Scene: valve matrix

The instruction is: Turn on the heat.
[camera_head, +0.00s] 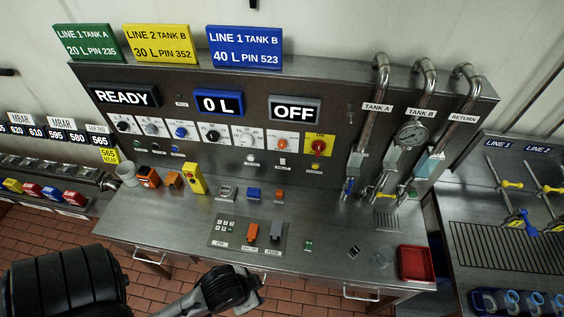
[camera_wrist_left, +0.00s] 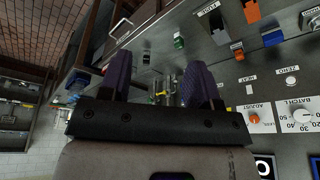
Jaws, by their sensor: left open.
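The control panel (camera_head: 240,125) stands ahead with a switch (camera_head: 283,161) under the orange-knobbed dial (camera_head: 283,139). In the left wrist view, which sees the panel upside down, a small light switch (camera_wrist_left: 249,89) sits by a HEAT label (camera_wrist_left: 252,77). The OFF display (camera_head: 296,111) is lit on the panel's front. My left gripper (camera_wrist_left: 159,78) is open, with two purple fingers apart and nothing between them. The HEAT switch lies to the right of the fingers in that view, apart from them. My right gripper is in neither view.
Displays read READY (camera_head: 124,96) and 0 L (camera_head: 219,103). A red selector (camera_head: 318,146) on yellow sits right of the dials. Bent pipes (camera_head: 372,110) rise at the right. A yellow device (camera_head: 194,179) and a red tray (camera_head: 415,263) stand on the bench.

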